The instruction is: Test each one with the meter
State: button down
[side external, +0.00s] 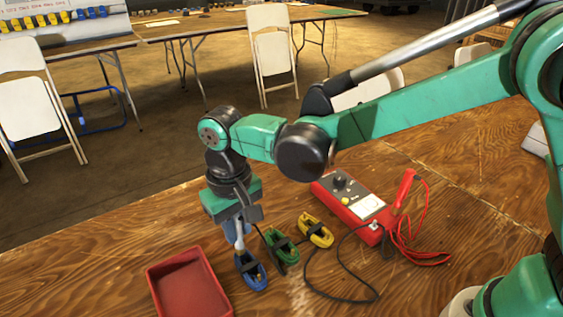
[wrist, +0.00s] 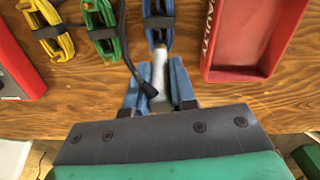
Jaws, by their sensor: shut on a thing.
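My gripper (wrist: 160,88) is shut on a pale probe-like rod (wrist: 160,66), with a blue finger on each side. In the side external view my gripper (side external: 236,228) is above the blue unit (side external: 250,270), and the rod's lower end is at or just over that unit; contact is unclear. The green unit (side external: 280,246) and yellow unit (side external: 315,231) lie in a row to its right, each with a black band. The red meter (side external: 350,207) lies beyond them, with a black lead (side external: 341,296) and a red probe (side external: 404,188) at its right.
An empty red tray (side external: 188,287) sits left of the blue unit, close to my gripper; it also shows in the wrist view (wrist: 240,73). The black lead loops in front of the meter. The wooden table (side external: 430,290) is mostly bare at front right. Folding chairs stand behind.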

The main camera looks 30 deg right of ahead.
jog(key=shift+c, duration=1.6)
grip_release()
jog(key=shift+r, duration=3.8)
